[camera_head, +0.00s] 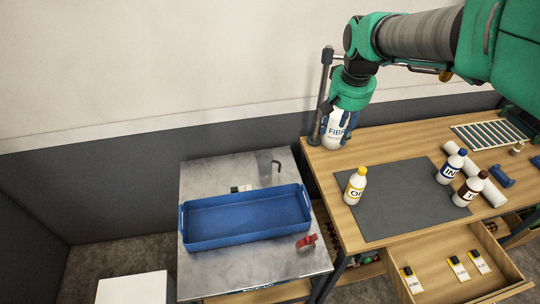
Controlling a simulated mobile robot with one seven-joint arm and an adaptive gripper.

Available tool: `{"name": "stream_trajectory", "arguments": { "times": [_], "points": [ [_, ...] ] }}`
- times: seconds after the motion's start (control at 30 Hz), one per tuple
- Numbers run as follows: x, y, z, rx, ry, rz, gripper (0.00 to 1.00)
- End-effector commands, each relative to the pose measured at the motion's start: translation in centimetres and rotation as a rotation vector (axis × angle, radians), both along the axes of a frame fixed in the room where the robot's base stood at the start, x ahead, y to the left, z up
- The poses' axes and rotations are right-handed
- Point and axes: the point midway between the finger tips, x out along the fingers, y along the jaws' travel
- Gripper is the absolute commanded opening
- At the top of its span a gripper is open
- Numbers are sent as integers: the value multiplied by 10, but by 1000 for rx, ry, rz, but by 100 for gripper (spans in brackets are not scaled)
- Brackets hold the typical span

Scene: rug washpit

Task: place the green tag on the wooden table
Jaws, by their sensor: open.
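The wooden table (390,138) stands at the right with a dark grey mat on it. A small green and white piece (241,188), which may be the green tag, lies on the grey metal table (210,175), behind the blue tray and partly hidden by its rim. My gripper (337,132) points down at the wooden table's back left corner, its open fingers on either side of a white bottle (334,142) lettered "FIBR". I cannot tell if the fingers touch the bottle. My gripper is well to the right of the green piece.
The blue tray (243,238) fills much of the metal table, with a red clamp-like object (307,241) beside it. An open drawer (440,270) holds yellow-and-black tags. An upright post (322,95) stands beside my gripper.

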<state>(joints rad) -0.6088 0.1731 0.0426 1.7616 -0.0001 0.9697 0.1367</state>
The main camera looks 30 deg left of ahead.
Motion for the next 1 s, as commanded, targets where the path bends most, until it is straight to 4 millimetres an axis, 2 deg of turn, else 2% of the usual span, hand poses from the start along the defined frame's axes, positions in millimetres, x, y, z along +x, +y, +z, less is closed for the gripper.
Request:
{"name": "stream_trajectory", "arguments": {
  "times": [0.03,0.1,0.47,0.67,0.8,1.0],
  "points": [
    [1,19,-14,-7,11,17,45],
    [3,42,-29,-13,20,38,45],
    [-6,163,-114,-52,70,137,45],
    [-24,228,-169,-76,96,191,45],
    [-42,272,-210,-95,112,231,45],
    [-71,323,-264,-119,131,278,45]
  ]
}}
